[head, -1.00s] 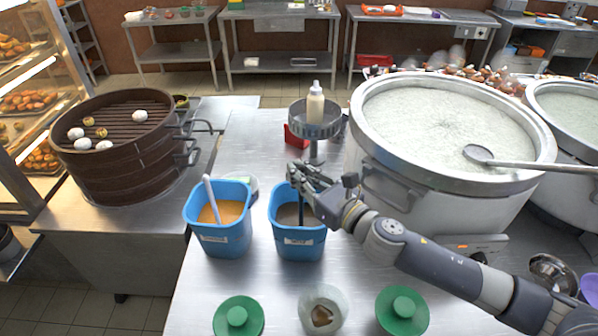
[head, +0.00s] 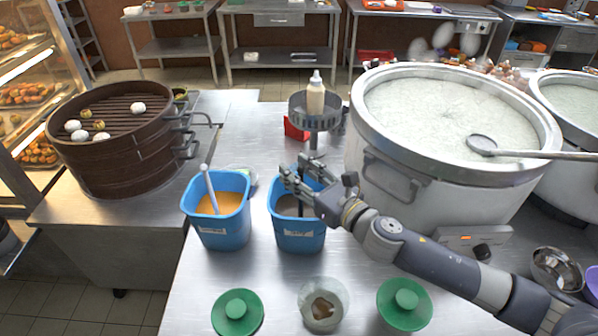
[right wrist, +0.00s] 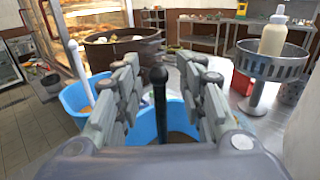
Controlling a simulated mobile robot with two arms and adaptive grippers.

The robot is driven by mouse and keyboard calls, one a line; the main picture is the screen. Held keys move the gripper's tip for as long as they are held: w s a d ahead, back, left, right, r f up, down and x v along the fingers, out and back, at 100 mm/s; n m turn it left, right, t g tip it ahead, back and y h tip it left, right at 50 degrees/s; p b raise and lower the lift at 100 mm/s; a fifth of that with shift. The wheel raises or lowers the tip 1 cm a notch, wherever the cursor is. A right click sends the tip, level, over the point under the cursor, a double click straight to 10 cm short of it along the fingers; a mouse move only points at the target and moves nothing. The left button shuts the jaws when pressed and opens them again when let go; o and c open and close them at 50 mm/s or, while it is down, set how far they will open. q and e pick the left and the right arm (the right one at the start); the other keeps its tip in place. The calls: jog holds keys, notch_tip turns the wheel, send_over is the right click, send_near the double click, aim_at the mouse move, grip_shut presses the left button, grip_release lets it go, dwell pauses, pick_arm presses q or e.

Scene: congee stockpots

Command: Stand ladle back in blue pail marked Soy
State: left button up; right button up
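The right-hand blue pail (head: 299,238) stands on the steel counter, with dark contents and a white label too small to read surely. A dark ladle handle (right wrist: 160,108) stands nearly upright in it; the ladle's lower end is hidden. My right gripper (head: 294,171) is above this pail. In the right wrist view its fingers (right wrist: 158,65) are spread on both sides of the handle, with visible gaps, so it is open. My left gripper is not in view.
A second blue pail (head: 222,232) with orange liquid and a pale-handled ladle stands to the left. Green lids (head: 237,312) and a glass bowl (head: 323,304) lie in front. A bottle stand (head: 315,120) is behind; a large stockpot (head: 430,190) is to the right.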

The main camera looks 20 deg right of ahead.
jog(key=v, duration=1.2)
dwell(0.4)
